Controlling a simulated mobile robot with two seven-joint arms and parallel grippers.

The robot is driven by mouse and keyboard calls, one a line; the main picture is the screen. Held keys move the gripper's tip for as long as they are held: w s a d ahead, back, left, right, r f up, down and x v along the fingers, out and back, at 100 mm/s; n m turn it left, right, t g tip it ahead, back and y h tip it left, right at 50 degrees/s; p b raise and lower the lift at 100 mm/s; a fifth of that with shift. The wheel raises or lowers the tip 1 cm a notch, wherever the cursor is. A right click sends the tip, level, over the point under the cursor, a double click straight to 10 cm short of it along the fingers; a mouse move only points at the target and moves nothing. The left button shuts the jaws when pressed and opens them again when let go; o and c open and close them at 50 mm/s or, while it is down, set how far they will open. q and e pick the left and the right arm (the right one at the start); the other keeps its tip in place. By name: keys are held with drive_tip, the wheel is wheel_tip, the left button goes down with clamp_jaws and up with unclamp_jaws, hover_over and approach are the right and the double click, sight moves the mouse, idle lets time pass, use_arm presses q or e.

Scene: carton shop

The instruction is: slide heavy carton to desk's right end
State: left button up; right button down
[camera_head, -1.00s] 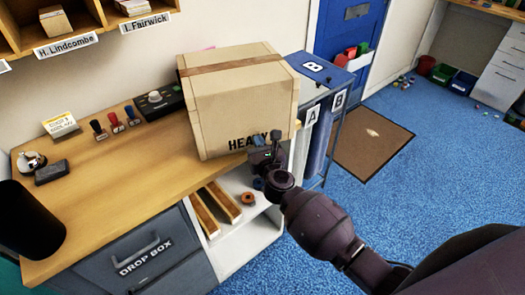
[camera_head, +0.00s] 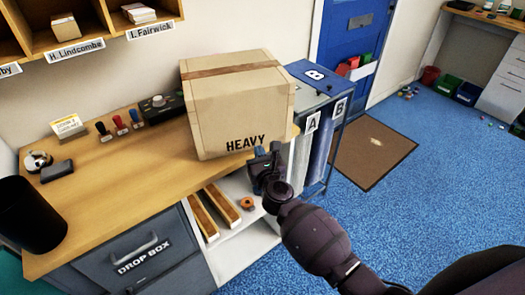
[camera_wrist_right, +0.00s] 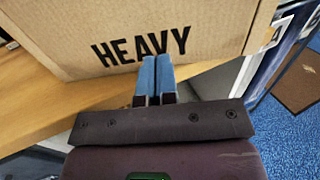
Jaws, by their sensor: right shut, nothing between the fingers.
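The heavy carton (camera_head: 238,110) is a brown taped box marked HEAVY. It stands upright at the right end of the wooden desk (camera_head: 120,185), with its marked face towards me. My right gripper (camera_head: 258,153) is shut and empty, in front of the carton's lower edge below the lettering. In the right wrist view the two blue fingertips (camera_wrist_right: 156,62) lie together over the lower part of the carton's face (camera_wrist_right: 200,20). I cannot tell whether they touch it. My left gripper is not in view.
Stamps (camera_head: 120,124) and a black device (camera_head: 160,108) stand left of the carton. Bins A (camera_head: 312,122) and B (camera_head: 340,105) stand beyond the desk's right end. Below are an open shelf (camera_head: 235,225) and the drop box (camera_head: 140,255).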

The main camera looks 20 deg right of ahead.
drive_tip(key=s, duration=1)
drive_tip(key=shift+s+a, duration=0.15)
wheel_tip(320, 180, up, 3)
drive_tip(key=a+n+t+y, duration=0.1)
drive_tip(key=a+n+y, duration=0.25)
drive_tip(key=n, duration=1.25)
drive_tip(key=s+d+f+n+g+h, duration=0.1)
drive_tip(key=s+d+f+n+g, duration=0.2)
drive_tip(key=s+d+f+n, duration=0.4)
drive_tip(key=s+d+f+n+g+h, duration=0.2)
drive_tip(key=s+d+f+n+g, duration=0.2)
drive_tip(key=s+n, duration=0.9)
drive_tip(key=d+f+n, duration=0.1)
drive_tip(key=d+f, duration=0.2)
drive_tip(key=shift+f, duration=0.35)
